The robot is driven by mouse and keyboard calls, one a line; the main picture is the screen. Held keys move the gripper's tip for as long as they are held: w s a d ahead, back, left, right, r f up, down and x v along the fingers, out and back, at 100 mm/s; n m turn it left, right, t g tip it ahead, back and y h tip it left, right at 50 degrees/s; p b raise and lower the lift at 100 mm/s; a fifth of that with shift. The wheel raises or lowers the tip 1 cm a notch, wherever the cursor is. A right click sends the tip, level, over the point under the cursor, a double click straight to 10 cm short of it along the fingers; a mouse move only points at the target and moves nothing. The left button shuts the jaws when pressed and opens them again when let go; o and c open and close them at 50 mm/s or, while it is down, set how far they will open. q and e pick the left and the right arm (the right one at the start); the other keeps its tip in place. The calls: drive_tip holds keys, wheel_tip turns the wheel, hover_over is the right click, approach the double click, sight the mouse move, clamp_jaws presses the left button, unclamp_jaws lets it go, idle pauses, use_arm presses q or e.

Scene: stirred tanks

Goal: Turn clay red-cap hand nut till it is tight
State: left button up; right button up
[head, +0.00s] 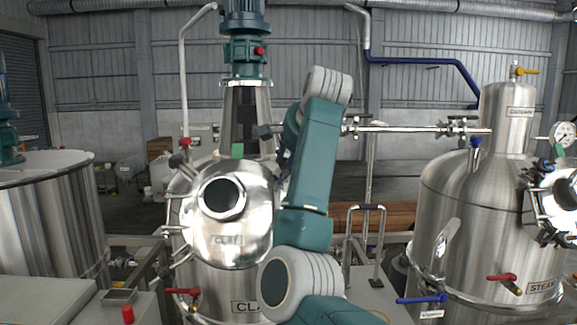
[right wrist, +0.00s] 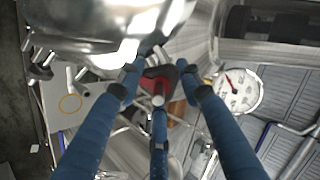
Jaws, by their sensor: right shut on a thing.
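The clay tank (head: 245,290) is a steel vessel with a round labelled manway lid (head: 230,240) and a dark round glass in it. In the right wrist view, the red-cap hand nut (right wrist: 155,79) sits between the blue fingers of my right gripper (right wrist: 158,88), which is shut on it. A shiny steel surface (right wrist: 100,25) lies just beyond. In the head view my teal right arm reaches up and over beside the lid's right edge and hides the nut. My left gripper is not in view.
A pressure gauge (right wrist: 238,91) shows near the fingers in the right wrist view. Pipe work (head: 410,128) crosses behind my arm.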

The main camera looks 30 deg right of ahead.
drive_tip(key=shift+r+n, duration=0.1)
drive_tip(key=shift+n, duration=2.3)
drive_tip(key=o, duration=1.1)
drive_tip(key=shift+o, duration=0.2)
drive_tip(key=v, duration=1.2)
drive_tip(key=shift+a+r, duration=0.2)
drive_tip(key=shift+r, duration=0.05)
drive_tip(key=shift+w+d, duration=0.1)
drive_tip(key=shift+w, duration=0.05)
